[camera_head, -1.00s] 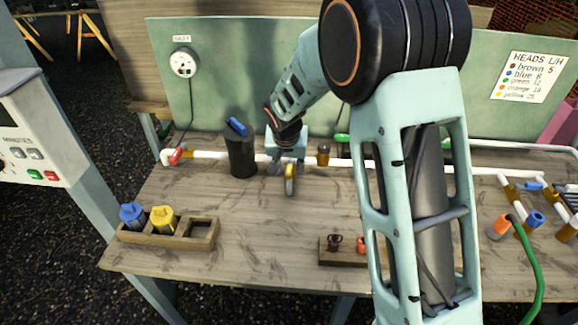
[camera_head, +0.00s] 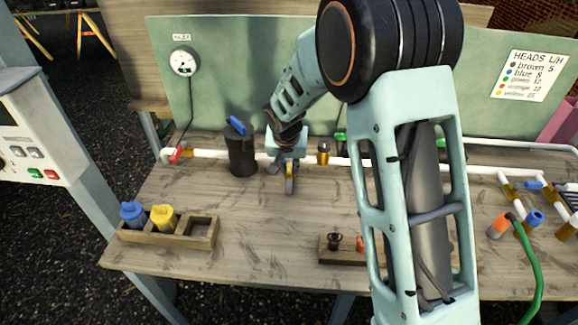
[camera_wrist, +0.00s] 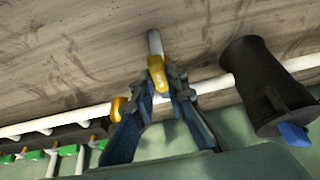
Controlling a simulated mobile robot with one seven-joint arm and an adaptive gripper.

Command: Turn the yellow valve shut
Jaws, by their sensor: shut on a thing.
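The yellow valve handle (camera_wrist: 157,71) shows in the wrist view, with a short white stub (camera_wrist: 154,42) beyond it. In the head view the yellow valve (camera_head: 290,184) is just below my gripper (camera_head: 284,168), in front of the white pipe (camera_head: 225,156). In the wrist view my gripper (camera_wrist: 160,86) is shut on the handle, with a finger on each side. The fingers and palm hide part of the valve and the pipe behind it. How far the valve is turned, I cannot tell.
A black canister (camera_head: 242,158) with a blue handle stands close left of my gripper. A brass fitting (camera_head: 323,157) is close right. A wooden rack (camera_head: 208,240) with blue and yellow heads is at the front left. A green hose (camera_head: 535,265) hangs right.

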